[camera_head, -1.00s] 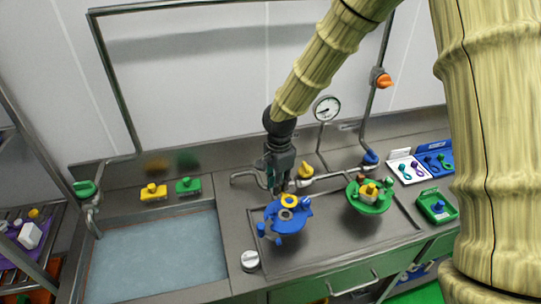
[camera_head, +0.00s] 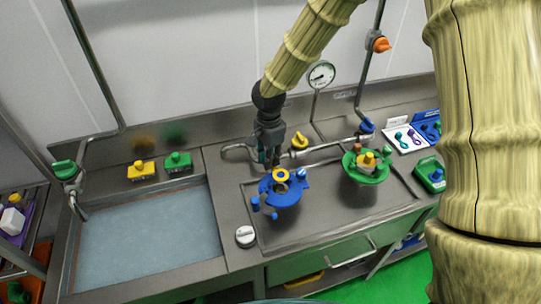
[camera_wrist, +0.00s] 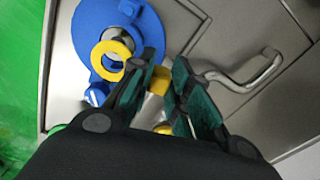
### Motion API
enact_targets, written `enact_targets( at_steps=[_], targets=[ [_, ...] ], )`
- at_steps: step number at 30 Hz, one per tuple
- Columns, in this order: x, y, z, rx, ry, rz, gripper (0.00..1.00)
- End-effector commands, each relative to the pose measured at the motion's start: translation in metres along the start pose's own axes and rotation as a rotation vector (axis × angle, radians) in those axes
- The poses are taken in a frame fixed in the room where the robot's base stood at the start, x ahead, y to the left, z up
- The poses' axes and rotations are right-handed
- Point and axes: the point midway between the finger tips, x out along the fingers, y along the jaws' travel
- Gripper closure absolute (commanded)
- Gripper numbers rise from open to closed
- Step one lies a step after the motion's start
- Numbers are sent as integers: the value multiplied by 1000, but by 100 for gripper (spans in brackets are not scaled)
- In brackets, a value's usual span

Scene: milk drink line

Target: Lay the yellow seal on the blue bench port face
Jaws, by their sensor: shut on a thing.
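The yellow seal (camera_wrist: 127,67) is a flat ring with a blocky tab. My gripper (camera_wrist: 166,88) is shut on the tab, and the ring sticks out past the fingers. The blue bench port (camera_wrist: 88,28) is a round blue body with a grey central face, partly hidden by the ring in the wrist view. In the head view the seal (camera_head: 281,174) shows just behind the grey face of the blue port (camera_head: 290,196), overlapping it but off its centre. I cannot tell whether they touch. My gripper (camera_head: 270,162) points down behind the port.
A green port fixture (camera_head: 372,176) with a yellow part stands to the right. A grey knob (camera_head: 245,236) is front left. A water-filled sink (camera_head: 150,238) lies left. A pipe with a yellow valve (camera_head: 299,142) runs behind, also beside my fingers in the wrist view (camera_wrist: 248,72).

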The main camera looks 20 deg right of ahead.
Motion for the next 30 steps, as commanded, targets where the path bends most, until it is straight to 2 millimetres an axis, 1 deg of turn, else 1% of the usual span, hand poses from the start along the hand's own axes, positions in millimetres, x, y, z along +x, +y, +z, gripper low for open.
enact_targets(
  at_steps=[1, 4, 9, 15, 21, 30],
  targets=[
    [5, 1, 0, 2, -1, -1, 92],
    [11, 3, 0, 0, 0, -3, 92],
    [25, 0, 1, -1, 1, 0, 92],
    [36, -1, 1, 0, 0, 0, 92],
    [40, -1, 0, 0, 0, 0, 92],
    [40, -1, 0, 0, 0, 0, 92]
  ],
)
